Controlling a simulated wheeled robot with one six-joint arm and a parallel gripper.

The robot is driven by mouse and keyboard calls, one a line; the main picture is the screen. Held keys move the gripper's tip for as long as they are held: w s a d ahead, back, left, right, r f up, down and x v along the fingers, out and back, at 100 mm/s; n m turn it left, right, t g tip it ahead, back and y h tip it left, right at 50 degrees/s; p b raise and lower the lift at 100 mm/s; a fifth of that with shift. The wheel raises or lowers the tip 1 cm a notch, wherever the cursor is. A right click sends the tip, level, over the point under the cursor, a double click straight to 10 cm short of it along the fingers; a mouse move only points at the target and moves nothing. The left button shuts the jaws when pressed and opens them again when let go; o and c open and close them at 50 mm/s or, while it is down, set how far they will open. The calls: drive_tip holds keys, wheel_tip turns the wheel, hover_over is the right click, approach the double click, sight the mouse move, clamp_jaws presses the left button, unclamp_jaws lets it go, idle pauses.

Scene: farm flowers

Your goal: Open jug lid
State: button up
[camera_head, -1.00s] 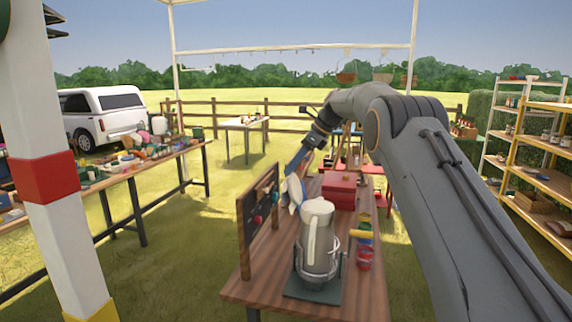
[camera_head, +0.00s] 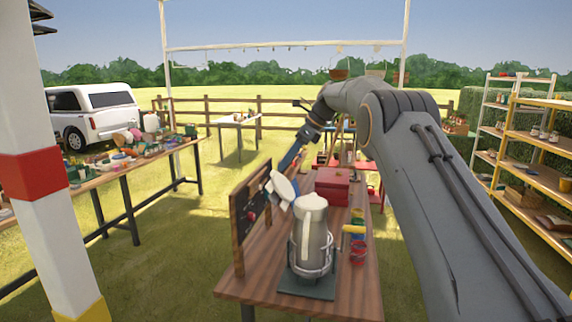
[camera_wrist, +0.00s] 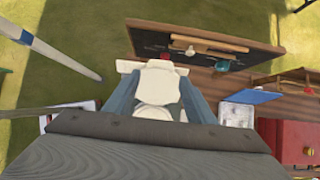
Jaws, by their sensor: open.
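The jug (camera_head: 307,245) is a tall grey-white pitcher, upright in a wire holder on a dark base on the wooden table. My gripper's blue fingers (camera_wrist: 160,100) are open in the wrist view, one on each side of a white piece (camera_wrist: 160,75). I cannot tell whether they touch it. In the head view my gripper is beyond the jug, with its fingertips partly hidden behind the pale piece.
A dark board (camera_head: 247,210) stands along the table's left edge. A red box (camera_head: 333,188) sits behind the jug, and small coloured pots (camera_head: 357,250) stand to its right. The wooden table's (camera_head: 340,300) front right is clear.

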drive_tip(key=b+v, duration=0.2)
drive_tip(key=v, duration=0.4)
drive_tip(key=shift+d+r, duration=0.2)
drive_tip(key=shift+d, duration=0.05)
drive_tip(key=shift+s, duration=0.1)
